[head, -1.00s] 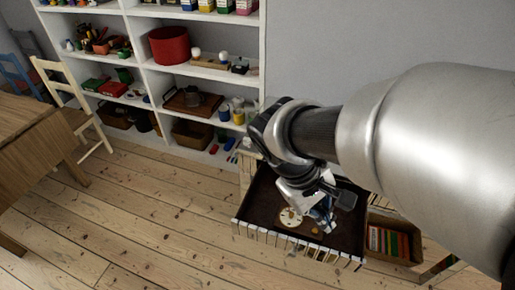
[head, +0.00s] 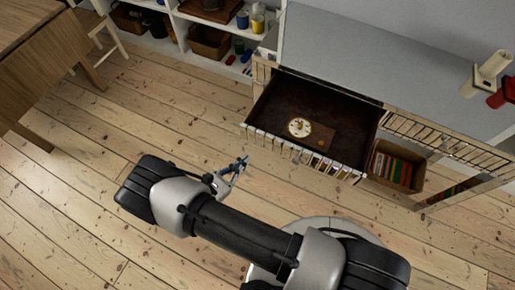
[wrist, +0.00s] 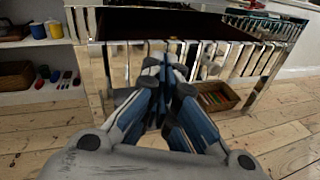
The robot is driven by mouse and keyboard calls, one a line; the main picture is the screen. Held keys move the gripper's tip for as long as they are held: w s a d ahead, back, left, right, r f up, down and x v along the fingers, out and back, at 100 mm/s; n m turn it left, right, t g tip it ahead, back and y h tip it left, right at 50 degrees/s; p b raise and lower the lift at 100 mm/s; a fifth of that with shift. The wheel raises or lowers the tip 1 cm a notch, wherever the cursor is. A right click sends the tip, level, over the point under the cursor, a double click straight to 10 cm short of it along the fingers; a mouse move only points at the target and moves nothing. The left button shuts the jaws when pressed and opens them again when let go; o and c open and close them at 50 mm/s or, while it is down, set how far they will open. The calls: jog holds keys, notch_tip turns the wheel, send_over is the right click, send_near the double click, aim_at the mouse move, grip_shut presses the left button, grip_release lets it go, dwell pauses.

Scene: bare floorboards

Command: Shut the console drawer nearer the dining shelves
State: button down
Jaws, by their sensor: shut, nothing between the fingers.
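The console (head: 385,68) has a grey top and slatted, mirrored fronts. Its drawer nearer the shelves (head: 272,105) stands pulled out, dark inside, with a round clock-like disc (head: 299,127) and a flat brown piece (head: 320,137) in it. The drawer's slatted front (wrist: 205,62) fills the upper middle of the wrist view. My gripper (head: 241,163) is shut and empty, out in front of the drawer front and toward its left half. In the wrist view the closed fingertips (wrist: 168,75) overlap the drawer front; I cannot tell whether they touch it.
White dining shelves (head: 228,35) stand left of the console. A basket of books (head: 397,167) sits under the console's other, shut drawer (head: 450,145). A wooden table (head: 35,45) is at upper left. Floorboards (head: 75,190) are clear at left. Candles (head: 490,75) stand on the console top.

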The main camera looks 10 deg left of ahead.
aim_at(261, 142)
jog(key=s+f+n+t+y, duration=0.3)
jog(key=s+f+n+y, duration=0.15)
jog(key=f, duration=0.25)
jog(key=shift+h, duration=0.35)
jog(key=b+x, duration=0.1)
jog(key=x, duration=0.8)
jog(key=a+b+x, duration=0.1)
jog(key=x, duration=0.4)
jog(key=shift+w+f+b, duration=0.1)
jog(key=shift+w+b, duration=0.05)
jog(key=shift+b, duration=0.2)
jog(key=shift+w+d, duration=0.15)
jog(key=shift+w, duration=0.15)
